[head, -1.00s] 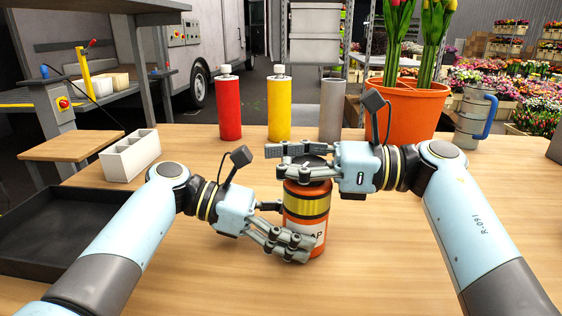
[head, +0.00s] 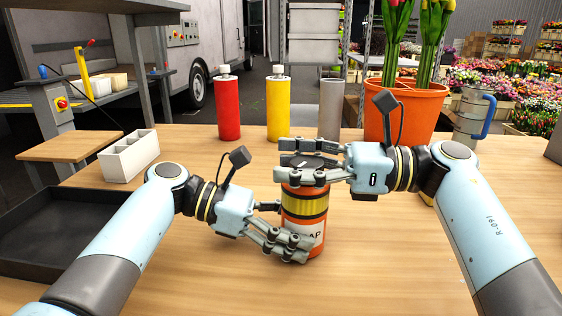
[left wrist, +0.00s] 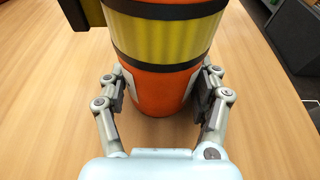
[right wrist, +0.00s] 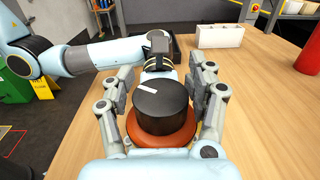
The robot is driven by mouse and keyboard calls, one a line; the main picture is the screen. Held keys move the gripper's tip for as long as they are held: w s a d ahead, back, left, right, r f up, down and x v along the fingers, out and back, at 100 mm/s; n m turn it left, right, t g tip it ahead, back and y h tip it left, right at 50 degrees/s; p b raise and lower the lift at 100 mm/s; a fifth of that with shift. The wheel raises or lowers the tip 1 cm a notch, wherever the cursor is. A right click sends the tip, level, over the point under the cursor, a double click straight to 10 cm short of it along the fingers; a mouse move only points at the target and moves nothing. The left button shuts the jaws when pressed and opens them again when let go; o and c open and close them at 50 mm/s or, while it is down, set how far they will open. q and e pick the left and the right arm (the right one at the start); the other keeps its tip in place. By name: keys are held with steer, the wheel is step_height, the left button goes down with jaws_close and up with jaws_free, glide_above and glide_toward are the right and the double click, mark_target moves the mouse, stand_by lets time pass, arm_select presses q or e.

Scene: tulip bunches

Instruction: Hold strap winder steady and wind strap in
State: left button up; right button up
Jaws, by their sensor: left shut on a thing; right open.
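The strap winder (head: 304,205) is an orange can with a yellow strap band and a partly hidden label, upright on the table. Its black knob (right wrist: 162,104) with a white mark sits on top, clear in the right wrist view. My left gripper (head: 288,232) is shut around the can's lower body; the left wrist view shows its fingers (left wrist: 163,95) on both sides of the orange body (left wrist: 160,88). My right gripper (head: 300,162) is open at the knob's height, its fingers on either side of the knob with small gaps in the right wrist view.
Behind the winder stand a red bottle (head: 228,108), a yellow bottle (head: 278,108) and a grey cylinder (head: 331,105). An orange tulip pot (head: 420,112) and a metal jug (head: 470,115) are back right. A white divided box (head: 128,157) and black tray (head: 50,228) are left.

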steer(key=d, duration=1)
steer(key=shift+s+d, duration=0.2)
steer(key=shift+o, duration=1.3)
steer(key=d, duration=0.2)
steer(key=d+t, duration=0.1)
steer(key=shift+s+d+r+m, duration=0.15)
steer(key=shift+s+d+m, duration=0.15)
steer(key=a, duration=0.8)
steer(key=w+a, duration=0.1)
steer(key=a, duration=0.3)
steer(key=shift+c, duration=0.3)
